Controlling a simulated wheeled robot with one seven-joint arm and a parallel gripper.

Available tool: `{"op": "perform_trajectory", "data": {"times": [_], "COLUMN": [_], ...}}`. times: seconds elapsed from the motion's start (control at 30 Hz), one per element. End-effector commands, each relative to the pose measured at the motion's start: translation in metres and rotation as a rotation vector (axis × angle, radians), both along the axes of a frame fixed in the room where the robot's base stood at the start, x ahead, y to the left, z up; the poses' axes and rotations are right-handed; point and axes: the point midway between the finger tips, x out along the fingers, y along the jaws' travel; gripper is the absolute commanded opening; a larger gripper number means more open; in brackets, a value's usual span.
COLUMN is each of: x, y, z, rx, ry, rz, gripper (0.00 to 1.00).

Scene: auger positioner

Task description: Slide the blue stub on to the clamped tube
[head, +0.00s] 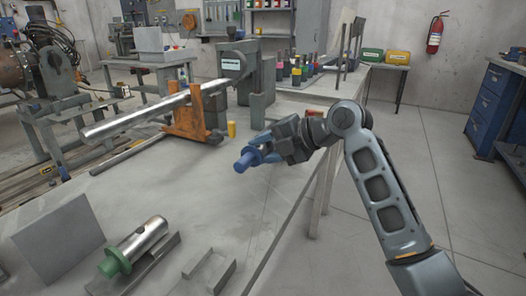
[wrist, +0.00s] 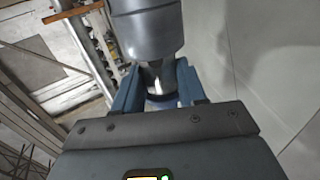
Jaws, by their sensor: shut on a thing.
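The blue stub (head: 244,162) is in my gripper (head: 264,150), held above the grey table and tilted down to the left. In the wrist view my gripper (wrist: 159,85) has its two blue fingers closed around a shiny metal part of the stub, and its wide blue-grey body (wrist: 146,28) points away from me. The clamped tube (head: 150,114) is a long silver bar. Its far end is at a grey clamp (head: 238,62), and its near free end points to the lower left. The stub is apart from the tube, to the right of and lower than it in the head view.
An orange stand (head: 198,112) supports the tube. A yellow cylinder (head: 231,129) stands near it. A metal cylinder with a green end (head: 146,240) lies at the front left, beside a grey upright plate (head: 58,240) and angle brackets (head: 208,266). The middle of the table is clear.

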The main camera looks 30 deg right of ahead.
Motion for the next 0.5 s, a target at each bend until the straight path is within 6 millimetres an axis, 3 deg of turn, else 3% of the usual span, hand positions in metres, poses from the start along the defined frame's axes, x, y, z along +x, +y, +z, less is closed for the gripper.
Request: {"op": "perform_trajectory", "data": {"times": [0.5], "x": [0.0064], "y": [-0.0087], "z": [0.0024], "rx": [0.001], "ry": [-0.006], "rz": [-0.001], "gripper": [0.00]}}
